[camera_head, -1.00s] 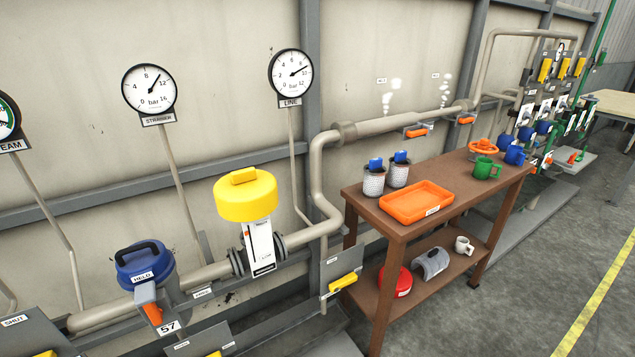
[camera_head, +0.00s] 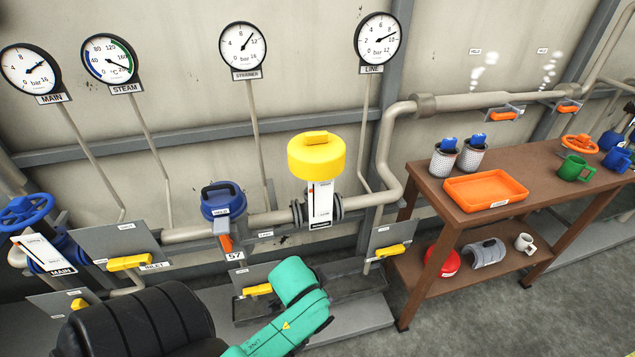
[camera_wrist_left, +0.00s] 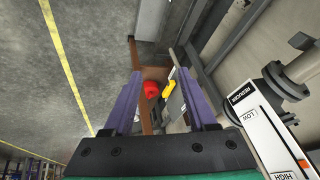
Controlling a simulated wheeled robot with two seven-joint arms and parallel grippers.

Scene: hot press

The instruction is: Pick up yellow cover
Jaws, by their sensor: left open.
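The yellow cover (camera_head: 317,158) is a round cap with a raised bar handle. It sits on top of the pressure reducer in the pipe line, above the reducer's white plate (camera_head: 320,205). The reducer's white plate also shows at the right of the left wrist view (camera_wrist_left: 262,118), but the cover is not seen there. My left gripper (camera_wrist_left: 160,74) is open and empty, with its purple fingers apart. In the head view my left arm is at the bottom, below the cover, and its fingers cannot be seen. My right gripper is in no view.
A blue strainer lid (camera_head: 222,200) stands left of the reducer. Yellow levers (camera_head: 130,262) sit below the pipe. A brown workbench (camera_head: 415,185) with an orange tray (camera_head: 485,190) stands at the right. Gauges (camera_head: 242,45) hang above.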

